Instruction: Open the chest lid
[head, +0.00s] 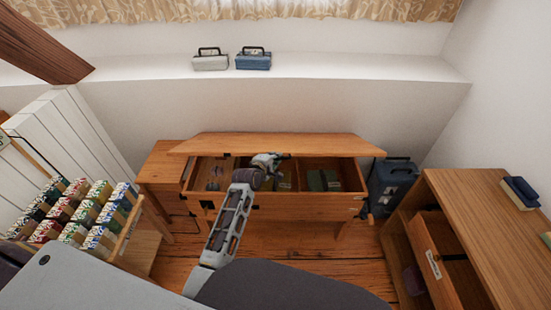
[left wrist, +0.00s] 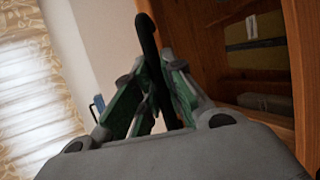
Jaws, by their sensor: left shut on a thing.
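The wooden chest (head: 262,208) stands against the back wall on legs. Its lid (head: 275,145) is raised, and compartments with several items show below it. My left gripper (head: 273,162) is at the lid's front edge, near its middle. In the left wrist view, my left gripper's green-padded fingers (left wrist: 157,88) are shut on a dark handle (left wrist: 148,45), which looks fixed to the lid's edge. The handle is mostly hidden by the gripper in the head view. My right gripper is not in view.
A side table (head: 162,165) stands left of the chest, and a dark blue case (head: 392,182) at its right. A wooden cabinet (head: 490,225) with an open drawer is at the right. A rack of patterned packets (head: 85,212) is at the left.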

